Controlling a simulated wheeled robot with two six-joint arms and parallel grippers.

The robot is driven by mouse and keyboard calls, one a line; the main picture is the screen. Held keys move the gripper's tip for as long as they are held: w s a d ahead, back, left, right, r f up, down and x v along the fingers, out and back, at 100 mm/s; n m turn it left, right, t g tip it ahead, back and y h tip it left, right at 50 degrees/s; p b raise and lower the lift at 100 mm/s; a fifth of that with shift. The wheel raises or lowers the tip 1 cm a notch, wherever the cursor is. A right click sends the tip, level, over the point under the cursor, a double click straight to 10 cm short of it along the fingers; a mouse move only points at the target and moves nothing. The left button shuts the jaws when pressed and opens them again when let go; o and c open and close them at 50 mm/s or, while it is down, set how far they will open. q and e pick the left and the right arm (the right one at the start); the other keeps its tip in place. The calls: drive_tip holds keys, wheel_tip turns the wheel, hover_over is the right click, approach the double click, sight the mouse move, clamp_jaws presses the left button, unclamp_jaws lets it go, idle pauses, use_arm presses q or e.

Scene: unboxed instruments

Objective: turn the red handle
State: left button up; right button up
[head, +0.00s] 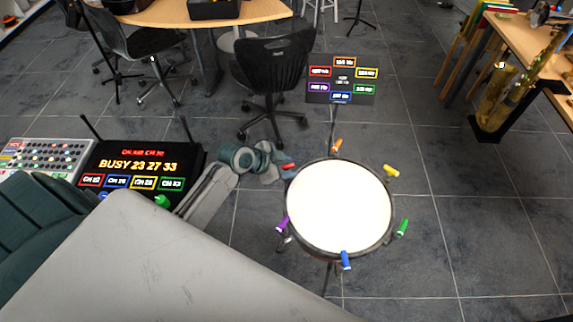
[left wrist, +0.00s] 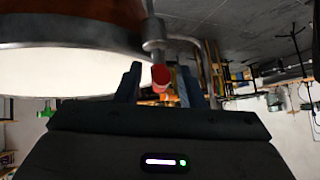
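A round white drum (head: 340,207) stands on a stand at centre right in the head view, with coloured handles around its rim. The red handle (head: 288,167) is at the rim's upper left. My left gripper (head: 281,173) is right at it. In the left wrist view the red handle (left wrist: 160,77) points at the camera between the two dark fingers of my left gripper (left wrist: 160,84). Gaps show on both sides, so the fingers look open around it. My right gripper is not in view.
Other handles are orange (head: 337,145), yellow (head: 391,171), green (head: 403,228), blue (head: 346,260) and purple (head: 282,224). A sign with coloured labels (head: 341,80) stands behind the drum. A black display box (head: 130,165) and grey mixer (head: 45,158) are at left. A black chair (head: 274,65) stands behind.

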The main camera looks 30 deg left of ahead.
use_arm(q)
drive_tip(key=shift+c, duration=0.2)
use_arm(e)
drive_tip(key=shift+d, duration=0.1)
use_arm(q)
drive_tip(key=c, duration=0.7)
clamp_jaws()
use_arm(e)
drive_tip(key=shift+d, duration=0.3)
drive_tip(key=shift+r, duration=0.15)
